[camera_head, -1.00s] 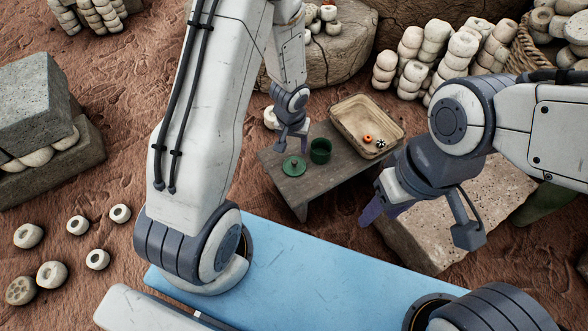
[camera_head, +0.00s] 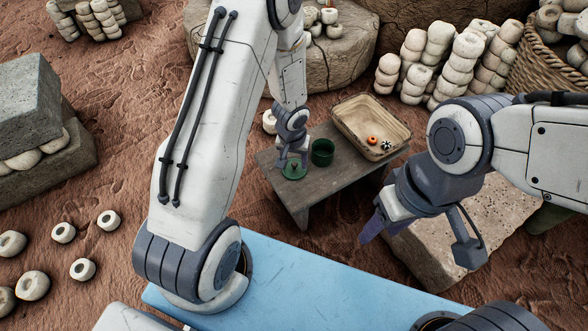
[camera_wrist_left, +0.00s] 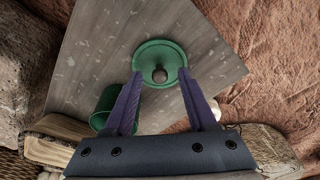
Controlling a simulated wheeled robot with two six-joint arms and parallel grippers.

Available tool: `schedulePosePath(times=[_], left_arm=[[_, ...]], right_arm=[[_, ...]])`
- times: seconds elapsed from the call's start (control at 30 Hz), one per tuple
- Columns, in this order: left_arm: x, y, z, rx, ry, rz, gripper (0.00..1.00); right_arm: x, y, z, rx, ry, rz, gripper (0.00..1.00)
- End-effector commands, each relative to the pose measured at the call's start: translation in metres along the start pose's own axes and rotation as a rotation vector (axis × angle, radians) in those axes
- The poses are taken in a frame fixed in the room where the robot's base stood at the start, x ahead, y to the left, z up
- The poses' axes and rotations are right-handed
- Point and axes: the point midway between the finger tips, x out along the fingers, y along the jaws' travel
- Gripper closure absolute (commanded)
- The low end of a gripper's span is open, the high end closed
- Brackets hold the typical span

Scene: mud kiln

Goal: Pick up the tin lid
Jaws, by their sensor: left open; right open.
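The tin lid is a round green disc with a knob in its middle. It lies on a low grey wooden table (camera_head: 270,158), and in the left wrist view the lid (camera_wrist_left: 160,50) is just past my fingertips. In the head view the lid (camera_head: 294,175) is partly hidden by my left gripper (camera_head: 292,160), which is open and above it. In the left wrist view the fingers of my left gripper (camera_wrist_left: 164,82) are spread, with the knob between and ahead of their tips. My right gripper (camera_head: 418,242) is open and empty, off to the right.
A green tin (camera_head: 322,152) stands on the table right beside the lid, close to my left gripper. A tan tray (camera_head: 350,137) with two small beads is at the back right. A stone block (camera_head: 430,250) lies right of the table.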

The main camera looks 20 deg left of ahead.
Motion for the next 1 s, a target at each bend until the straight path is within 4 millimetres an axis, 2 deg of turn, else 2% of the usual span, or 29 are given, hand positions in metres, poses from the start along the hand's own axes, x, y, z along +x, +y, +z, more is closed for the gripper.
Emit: schedulePosePath(times=[0.03, 0.17, 0.2, 0.73, 1.0], left_arm=[[-0.001, 0.000, 0.000, 0.000, 0.000, 0.000, 0.43], [-0.001, 0.000, 0.000, 0.001, 0.000, 0.000, 0.93], [-0.001, 0.000, 0.000, 0.001, 0.000, 0.000, 1.00], [-0.002, 0.000, 0.000, 0.001, 0.000, 0.000, 1.00], [-0.021, 0.000, -0.003, 0.002, 0.000, 0.000, 1.00]], right_arm=[[-0.001, 0.000, 0.000, 0.000, 0.000, 0.000, 0.50], [-0.001, 0.000, 0.000, 0.000, 0.000, 0.000, 0.50], [-0.001, 0.000, 0.000, 0.000, 0.000, 0.000, 0.50], [-0.002, 0.000, 0.000, 0.000, 0.000, 0.000, 0.50], [-0.020, -0.002, -0.001, 0.000, 0.000, 0.000, 0.50]])
